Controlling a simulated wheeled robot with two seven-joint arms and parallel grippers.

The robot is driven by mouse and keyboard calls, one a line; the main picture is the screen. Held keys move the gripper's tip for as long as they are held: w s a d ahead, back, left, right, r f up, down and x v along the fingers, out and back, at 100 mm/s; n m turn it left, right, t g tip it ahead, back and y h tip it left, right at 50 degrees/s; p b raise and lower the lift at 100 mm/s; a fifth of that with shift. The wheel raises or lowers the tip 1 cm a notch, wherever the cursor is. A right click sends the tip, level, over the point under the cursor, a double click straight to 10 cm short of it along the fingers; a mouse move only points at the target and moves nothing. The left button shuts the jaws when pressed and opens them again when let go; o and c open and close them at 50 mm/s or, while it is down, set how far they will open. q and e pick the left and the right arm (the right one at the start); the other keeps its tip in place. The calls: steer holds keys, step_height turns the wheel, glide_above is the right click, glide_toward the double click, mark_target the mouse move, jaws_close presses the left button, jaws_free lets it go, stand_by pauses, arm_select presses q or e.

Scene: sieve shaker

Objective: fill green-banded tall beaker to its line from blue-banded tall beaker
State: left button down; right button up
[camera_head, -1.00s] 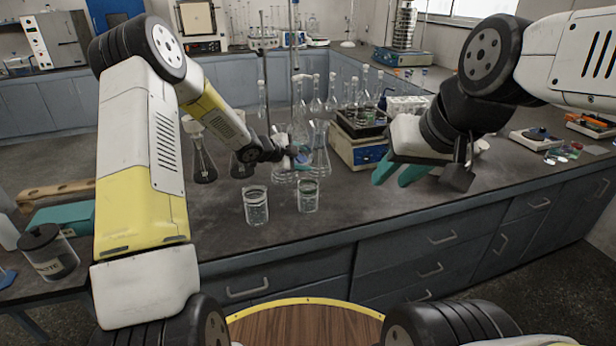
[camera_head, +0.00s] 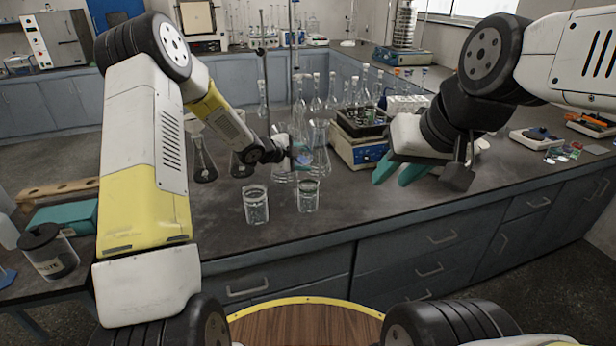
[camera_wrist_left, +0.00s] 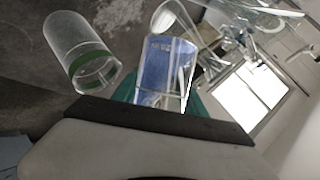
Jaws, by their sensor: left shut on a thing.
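My left gripper (camera_head: 288,157) is shut on the blue-banded tall beaker (camera_head: 304,156), a clear glass with a bluish tint. It holds it above the bench, behind the two standing beakers. In the left wrist view the held beaker (camera_wrist_left: 165,72) stands beyond the dark gripper edge, its lower part hidden. The green-banded tall beaker (camera_wrist_left: 85,55) is clear, apart from the held one, at upper left there. In the head view it seems to be the right standing beaker (camera_head: 308,196), with a faint greenish tint. My right gripper (camera_head: 400,172) is open and empty over the bench.
Another clear beaker (camera_head: 256,205) stands at the left near the bench's front edge. Flasks (camera_head: 203,160) and several tall glass vessels stand close behind the left gripper. A blue-and-cream device (camera_head: 360,150) is to its right. The front bench strip (camera_head: 365,205) is clear.

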arm_select(q)
steer(key=shift+w+f+m+t+y+p, duration=0.1)
steer(key=shift+f+m+t+y+p, duration=0.2)
steer(key=shift+m+t+p, duration=0.3)
stand_by(2.2)
steer(key=shift+r+p, duration=0.2)
steer(key=shift+p, duration=0.25)
stand_by(1.3)
steer(key=shift+a+f, duration=0.1)
steer(key=shift+n, duration=0.3)
steer(key=shift+r+n+g, duration=0.25)
steer(key=shift+n+g, duration=0.05)
steer(key=shift+g, duration=0.1)
steer(key=shift+d+r+g+h, duration=0.1)
steer(key=shift+d+g+h, duration=0.1)
steer(key=shift+g+h, duration=0.15)
steer(key=shift+r+n, duration=0.1)
steer(key=shift+n, duration=0.2)
